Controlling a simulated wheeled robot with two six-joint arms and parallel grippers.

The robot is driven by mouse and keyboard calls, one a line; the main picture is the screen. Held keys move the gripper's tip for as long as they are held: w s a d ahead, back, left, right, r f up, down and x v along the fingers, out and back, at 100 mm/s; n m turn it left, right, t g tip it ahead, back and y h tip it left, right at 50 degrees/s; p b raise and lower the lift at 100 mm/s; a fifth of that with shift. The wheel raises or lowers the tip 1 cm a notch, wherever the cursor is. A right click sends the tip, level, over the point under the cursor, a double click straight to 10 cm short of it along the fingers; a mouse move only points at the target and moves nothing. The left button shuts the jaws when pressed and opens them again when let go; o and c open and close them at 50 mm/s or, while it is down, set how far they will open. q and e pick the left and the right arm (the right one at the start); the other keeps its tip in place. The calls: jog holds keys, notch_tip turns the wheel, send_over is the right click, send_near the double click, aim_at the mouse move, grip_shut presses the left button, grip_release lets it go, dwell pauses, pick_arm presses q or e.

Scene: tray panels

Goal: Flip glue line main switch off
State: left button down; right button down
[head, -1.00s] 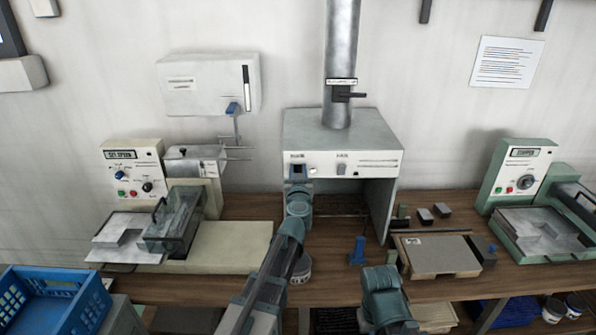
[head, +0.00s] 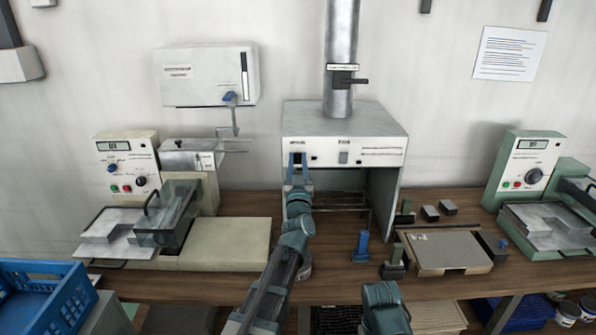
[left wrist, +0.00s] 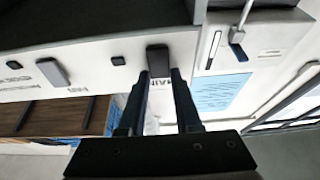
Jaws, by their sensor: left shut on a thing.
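The glue line's main switch is a small dark rocker on the front panel of the grey hood (head: 382,150). In the left wrist view the switch (left wrist: 158,60) sits between my fingertips, beside the letters "MAIN". My left gripper (head: 298,160) reaches up to the panel's left end and is shut on the switch; it also shows in the left wrist view (left wrist: 160,85). Its fingers hide most of the switch in the head view. A small dark lamp window (head: 313,157) is just right of the fingers.
A second, grey switch (head: 343,157) sits farther right on the panel. A white wall box (head: 205,85) with a blue-handled lever (head: 230,98) is at the upper left. Bench machines stand on both sides. A blue-handled tool (head: 361,245) stands on the bench.

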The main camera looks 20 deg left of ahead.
pick_arm(q)
jog(key=shift+t, duration=0.3)
pick_arm(e)
jog(key=shift+f, duration=0.55)
pick_arm(q)
jog(key=c, duration=0.6)
grip_release()
jog(key=b+v, duration=0.6)
jog(key=v, duration=0.8)
pick_arm(e)
notch_tip(320, 180, down, 6)
jog(key=shift+r, duration=0.15)
